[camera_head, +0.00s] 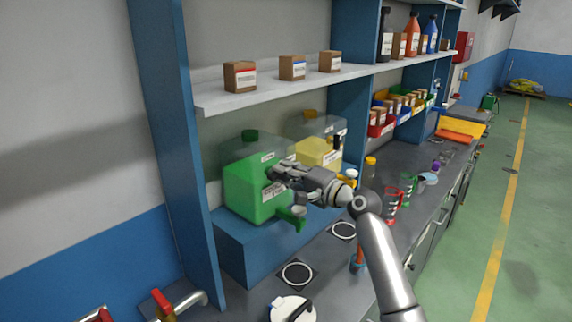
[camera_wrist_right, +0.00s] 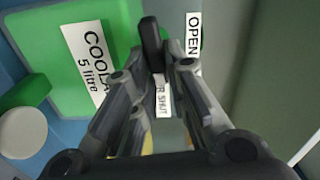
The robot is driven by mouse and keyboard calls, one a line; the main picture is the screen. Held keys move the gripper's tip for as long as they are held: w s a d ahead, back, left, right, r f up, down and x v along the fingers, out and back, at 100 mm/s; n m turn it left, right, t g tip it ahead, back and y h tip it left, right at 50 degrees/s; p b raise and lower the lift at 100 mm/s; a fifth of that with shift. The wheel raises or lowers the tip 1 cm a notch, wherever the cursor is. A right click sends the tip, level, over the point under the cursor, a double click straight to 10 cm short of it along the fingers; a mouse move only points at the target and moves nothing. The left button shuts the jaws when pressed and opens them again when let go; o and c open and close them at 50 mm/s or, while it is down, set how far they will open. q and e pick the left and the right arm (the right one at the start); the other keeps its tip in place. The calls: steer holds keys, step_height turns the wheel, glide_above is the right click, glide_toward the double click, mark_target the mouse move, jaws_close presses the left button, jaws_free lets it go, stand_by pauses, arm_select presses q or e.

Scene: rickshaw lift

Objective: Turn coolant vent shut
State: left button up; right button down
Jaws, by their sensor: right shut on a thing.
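The green coolant container (camera_head: 255,190) stands on a blue raised block at the left of the bench, with a green tap (camera_head: 292,217) low at its front. It fills the upper left of the right wrist view (camera_wrist_right: 60,45), with a "COOLA… 5 litre" label (camera_wrist_right: 88,60). A dark vent lever (camera_wrist_right: 151,40) stands between the fingertips of my right gripper (camera_head: 274,175). The gripper is shut on it. An "OPEN" label (camera_wrist_right: 193,35) is right of the lever and a partly hidden "SHUT" label (camera_wrist_right: 162,100) is below it. My left gripper is not in view.
A yellow-filled container (camera_head: 318,152) stands behind the green one. A shelf (camera_head: 215,95) with small boxes is above. Red and green jugs (camera_head: 391,205) stand on the bench right of my arm. A white round lidded item (camera_head: 290,308) is at the front.

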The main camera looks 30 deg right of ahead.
steer(key=shift+m+p, duration=0.35)
steer(key=shift+m, duration=0.25)
steer(key=shift+f, duration=0.15)
steer(key=c, duration=1.5)
jaws_free()
steer(key=v, duration=1.2)
steer(key=shift+d, duration=0.1)
